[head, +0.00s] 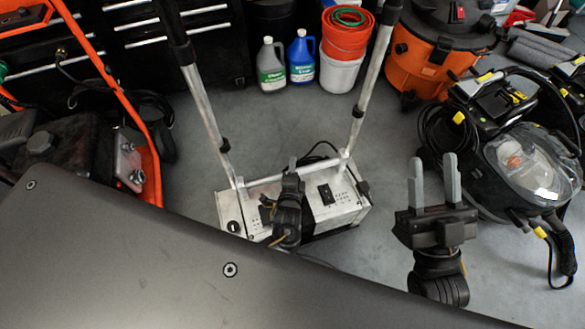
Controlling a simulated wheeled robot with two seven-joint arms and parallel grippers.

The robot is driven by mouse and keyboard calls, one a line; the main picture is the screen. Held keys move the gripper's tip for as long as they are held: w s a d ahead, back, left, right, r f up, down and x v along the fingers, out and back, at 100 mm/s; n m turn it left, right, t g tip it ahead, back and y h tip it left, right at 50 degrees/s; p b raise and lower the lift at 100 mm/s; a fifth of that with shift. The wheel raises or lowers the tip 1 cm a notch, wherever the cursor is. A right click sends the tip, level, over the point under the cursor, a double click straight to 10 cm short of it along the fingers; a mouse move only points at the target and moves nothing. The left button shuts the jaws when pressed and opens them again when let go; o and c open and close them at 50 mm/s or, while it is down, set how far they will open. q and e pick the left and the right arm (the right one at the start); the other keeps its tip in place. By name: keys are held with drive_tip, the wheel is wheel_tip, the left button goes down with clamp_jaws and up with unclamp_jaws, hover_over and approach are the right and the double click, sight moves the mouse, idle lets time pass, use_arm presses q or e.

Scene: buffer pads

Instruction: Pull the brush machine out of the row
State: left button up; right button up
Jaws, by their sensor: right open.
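The brush machine (345,209) is a silver metal box on the grey floor in the middle of the head view. Two long silver poles with black grips rise from it, joined low down by a crossbar (262,181). My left gripper (291,172) is over the middle of the crossbar and appears to be at it. Its fingers are mostly hidden by its own dark body, so I cannot tell whether they are closed on the bar. My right gripper (433,182) is open and empty, its two grey fingers apart, to the right of the machine.
An orange-framed machine (152,150) stands on the left and a black-and-yellow vacuum (510,150) on the right. Behind are grey (271,68) and blue (302,58) jugs, stacked buckets (342,72), an orange vacuum (425,60) and black drawers (200,50).

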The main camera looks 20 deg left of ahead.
use_arm(q)
drive_tip(key=shift+o, duration=0.6)
drive_tip(key=shift+a, duration=0.1)
use_arm(e)
drive_tip(key=shift+r, duration=0.1)
use_arm(q)
drive_tip(key=shift+s+r, duration=0.1)
drive_tip(key=shift+s, duration=0.2)
drive_tip(key=p+v, duration=0.2)
drive_tip(key=v, duration=0.5)
drive_tip(key=shift+s+r+p, duration=0.2)
drive_tip(key=shift+s+p, duration=0.15)
drive_tip(key=shift+p, duration=0.05)
drive_tip(key=shift+v, duration=0.95)
drive_tip(key=shift+s+d, duration=0.25)
use_arm(e)
wheel_tip(320, 180, down, 6)
drive_tip(key=w+a+g+h, duration=0.1)
drive_tip(key=g+h, duration=0.1)
drive_tip(key=g, duration=0.3)
drive_tip(key=shift+w+a+g+h, duration=0.2)
drive_tip(key=shift+a+g+h, duration=0.1)
drive_tip(key=shift+a, duration=0.05)
